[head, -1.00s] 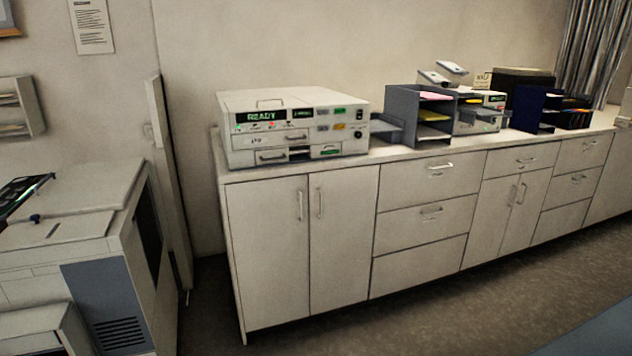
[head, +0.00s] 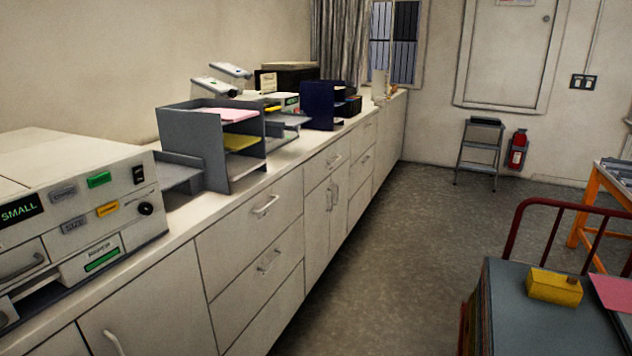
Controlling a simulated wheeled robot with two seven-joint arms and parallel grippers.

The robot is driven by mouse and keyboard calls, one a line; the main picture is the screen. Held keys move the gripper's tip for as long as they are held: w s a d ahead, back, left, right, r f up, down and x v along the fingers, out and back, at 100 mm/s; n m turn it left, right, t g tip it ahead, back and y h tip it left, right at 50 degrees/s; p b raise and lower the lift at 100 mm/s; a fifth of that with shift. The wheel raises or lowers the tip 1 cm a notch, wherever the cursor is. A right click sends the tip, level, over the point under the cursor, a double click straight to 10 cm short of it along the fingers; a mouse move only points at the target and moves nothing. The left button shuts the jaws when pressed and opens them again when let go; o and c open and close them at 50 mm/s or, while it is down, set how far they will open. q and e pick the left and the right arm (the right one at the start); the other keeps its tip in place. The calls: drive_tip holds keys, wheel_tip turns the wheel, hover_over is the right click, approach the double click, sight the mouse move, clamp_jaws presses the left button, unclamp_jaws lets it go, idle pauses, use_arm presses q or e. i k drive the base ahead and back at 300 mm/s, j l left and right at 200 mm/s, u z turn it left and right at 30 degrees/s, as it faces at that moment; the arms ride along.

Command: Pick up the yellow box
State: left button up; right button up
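A small yellow box (head: 554,287) sits on a grey-blue flat top (head: 520,324) at the lower right of the head view. A small brown piece shows at its upper right corner. Neither of my grippers shows in the head view.
A pink sheet (head: 612,292) lies right of the box, and a red rail (head: 560,204) rises behind it. A long counter (head: 290,168) with a machine (head: 75,215) and paper trays (head: 212,145) runs along the left. The floor (head: 390,260) between is clear. A step stool (head: 479,153) stands far back.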

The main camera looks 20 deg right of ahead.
sight(542, 291)
drive_tip(key=i+l+z, duration=0.45)
drive_tip(key=i+z, duration=0.5)
drive_tip(key=i+j+z, duration=0.1)
drive_tip(key=i+z, duration=0.35)
drive_tip(key=i, duration=0.25)
drive_tip(key=i+j+z, duration=0.3)
drive_tip(key=i+z, duration=0.4)
drive_tip(key=i, duration=0.35)
drive_tip(key=i+z, duration=0.25)
drive_tip(key=i, duration=0.35)
